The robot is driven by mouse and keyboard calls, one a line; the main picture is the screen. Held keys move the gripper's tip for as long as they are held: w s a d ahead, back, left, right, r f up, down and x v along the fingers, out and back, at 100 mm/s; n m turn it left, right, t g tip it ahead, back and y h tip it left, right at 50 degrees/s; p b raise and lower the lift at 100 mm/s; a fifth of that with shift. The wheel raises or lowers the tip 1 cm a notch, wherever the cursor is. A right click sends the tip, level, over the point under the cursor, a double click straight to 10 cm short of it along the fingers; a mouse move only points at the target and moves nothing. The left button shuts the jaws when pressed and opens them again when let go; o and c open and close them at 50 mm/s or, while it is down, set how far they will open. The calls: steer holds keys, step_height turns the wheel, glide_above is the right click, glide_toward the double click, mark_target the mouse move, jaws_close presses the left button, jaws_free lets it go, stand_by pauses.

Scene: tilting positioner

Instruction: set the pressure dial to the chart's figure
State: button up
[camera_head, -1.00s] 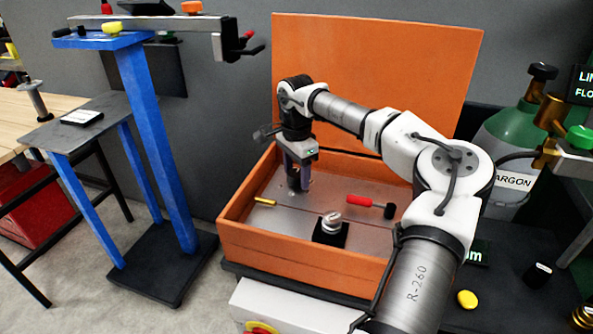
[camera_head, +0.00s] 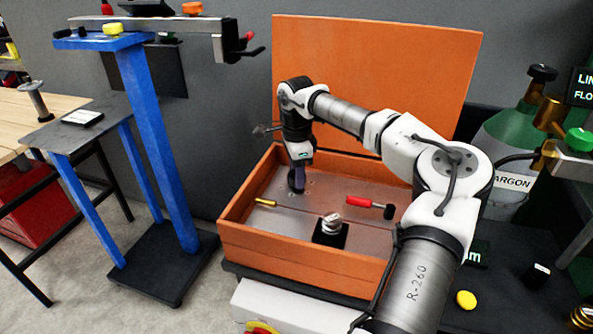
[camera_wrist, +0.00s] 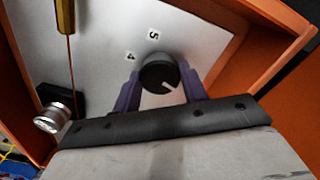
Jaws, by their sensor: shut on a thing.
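The pressure dial (camera_wrist: 159,72) is a round black knob with a white pointer line, set in the pale metal floor of the orange box. The figures 4 and 5 show on the panel beside it in the wrist view. My gripper (camera_wrist: 160,78) is shut on the dial, one purple finger on each side. The white line points toward the lower right of the wrist view. In the head view my gripper (camera_head: 297,180) reaches down into the box and hides the dial. I cannot make out a readable chart. A dark sign (camera_head: 584,84) with partly cut-off lettering stands at the right edge.
The orange box (camera_head: 300,252) has low walls and a raised lid (camera_head: 375,75) behind. Inside lie a red-handled tool (camera_head: 362,202), a brass piece (camera_head: 265,202) and a silver knob on a black block (camera_head: 330,236). A green argon cylinder (camera_head: 500,150) stands right.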

steer(key=m, duration=0.4)
steer(key=shift+m, duration=2.2)
steer(key=o, duration=1)
steer(key=shift+c, duration=0.2)
step_height(320, 180, up, 14)
steer(key=shift+b, duration=0.45)
